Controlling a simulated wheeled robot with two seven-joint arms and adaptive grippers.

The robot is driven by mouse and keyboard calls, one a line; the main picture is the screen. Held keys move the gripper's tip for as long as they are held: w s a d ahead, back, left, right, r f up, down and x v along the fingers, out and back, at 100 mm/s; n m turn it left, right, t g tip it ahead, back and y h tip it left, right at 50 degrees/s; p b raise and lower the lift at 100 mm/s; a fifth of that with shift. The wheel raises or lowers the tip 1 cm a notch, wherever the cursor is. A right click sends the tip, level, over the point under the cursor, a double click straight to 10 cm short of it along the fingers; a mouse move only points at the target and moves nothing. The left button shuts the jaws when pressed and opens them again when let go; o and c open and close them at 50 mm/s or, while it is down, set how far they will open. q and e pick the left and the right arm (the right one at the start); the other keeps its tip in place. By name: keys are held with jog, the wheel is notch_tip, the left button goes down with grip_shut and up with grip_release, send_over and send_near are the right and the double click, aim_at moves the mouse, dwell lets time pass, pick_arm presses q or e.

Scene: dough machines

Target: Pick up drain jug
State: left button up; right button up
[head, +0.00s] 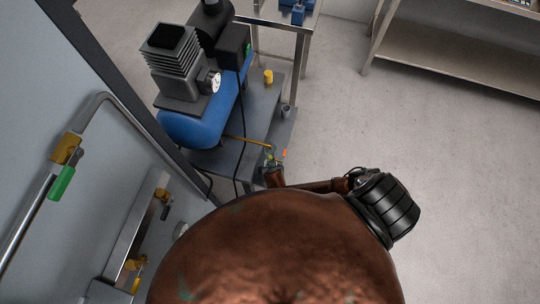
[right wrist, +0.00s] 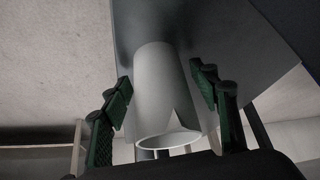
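The drain jug (right wrist: 165,90) is a plain light-grey cylinder with a pouring notch at its rim. In the right wrist view its open rim points toward the bottom of the picture and its other end meets a dark grey surface. My right gripper (right wrist: 160,78) is open, with one green-padded finger on each side of the jug and visible gaps between. Its hand (head: 274,158) is small and partly hidden in the head view. My left gripper is out of view.
A blue compressor tank (head: 193,126) with a black motor stands on the low shelf (head: 268,108). A yellow cup (head: 268,76) sits behind the grey one. Pipes with valves (head: 66,150) are on the left. The floor (head: 385,125) to the right is clear up to a rack (head: 450,75).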

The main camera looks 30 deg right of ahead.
jog(key=c, duration=1.3)
jog(key=shift+r, duration=0.1)
